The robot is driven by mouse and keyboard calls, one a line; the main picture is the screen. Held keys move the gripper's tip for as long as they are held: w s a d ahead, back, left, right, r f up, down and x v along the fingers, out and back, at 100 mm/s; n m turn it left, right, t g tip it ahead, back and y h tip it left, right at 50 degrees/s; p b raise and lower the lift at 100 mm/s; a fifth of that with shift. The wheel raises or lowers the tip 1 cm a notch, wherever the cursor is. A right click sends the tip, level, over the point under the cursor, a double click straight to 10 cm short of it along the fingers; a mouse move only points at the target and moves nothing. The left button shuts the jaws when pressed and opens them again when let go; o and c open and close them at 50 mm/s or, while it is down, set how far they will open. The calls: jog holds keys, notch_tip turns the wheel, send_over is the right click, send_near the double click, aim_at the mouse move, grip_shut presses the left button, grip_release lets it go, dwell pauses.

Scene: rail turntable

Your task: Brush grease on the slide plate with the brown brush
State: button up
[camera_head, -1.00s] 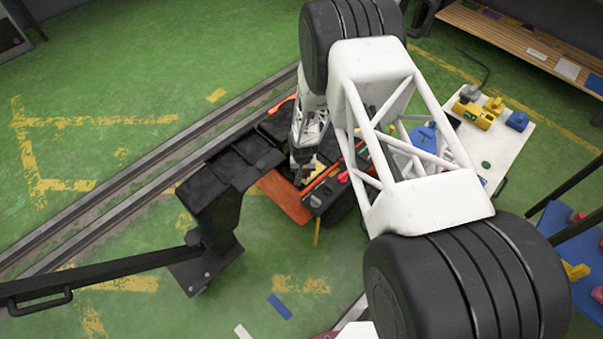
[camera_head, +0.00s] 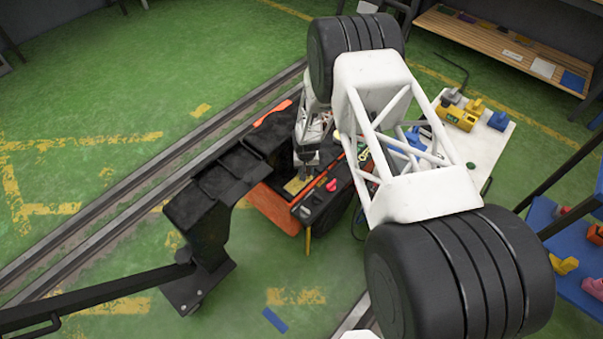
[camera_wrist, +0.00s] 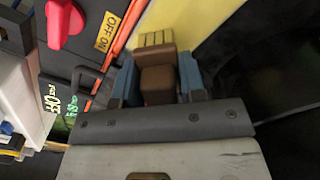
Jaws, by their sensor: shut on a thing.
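My gripper (camera_wrist: 158,80) is shut on the brown brush (camera_wrist: 158,85), with a blue-grey finger on each side of its block-shaped handle. The brush's tan bristles (camera_wrist: 155,39) point away from the wrist, over or against the edge of a yellow plate (camera_wrist: 207,22). I take this plate as the slide plate; I cannot tell whether the bristles touch it. In the head view my gripper (camera_head: 306,168) points down at the black and orange machine, just above a small yellow patch (camera_head: 294,187). The brush is too small to make out there.
A red knob (camera_wrist: 62,20) and an OFF/ON label (camera_wrist: 107,31) lie left of the brush. A white table (camera_head: 490,150) with a yellow toolbox (camera_head: 460,116) stands to the right. Rails (camera_head: 130,185) run past the machine. Green floor is open at left.

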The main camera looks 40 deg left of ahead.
jog(key=shift+w, duration=0.55)
jog(key=shift+r, duration=4.15)
jog(key=w+d+m, duration=0.1)
jog(key=w+d, duration=0.5)
jog(key=d, duration=0.5)
jog(key=w+d+f+m, duration=0.1)
jog(key=w+d+m, duration=0.1)
jog(key=w+d, duration=0.7)
jog(key=w+d+m, duration=0.1)
jog(key=w+d, duration=0.3)
jog(key=d, duration=0.9)
jog(key=w+d+m, duration=0.2)
jog(key=d, duration=1.6)
jog(key=w+d+r+m, duration=0.1)
jog(key=w+d+m, duration=0.1)
jog(key=d, duration=1.6)
jog(key=shift+w+d+m, duration=0.15)
jog(key=shift+d+m, duration=0.1)
jog(key=shift+m, duration=0.25)
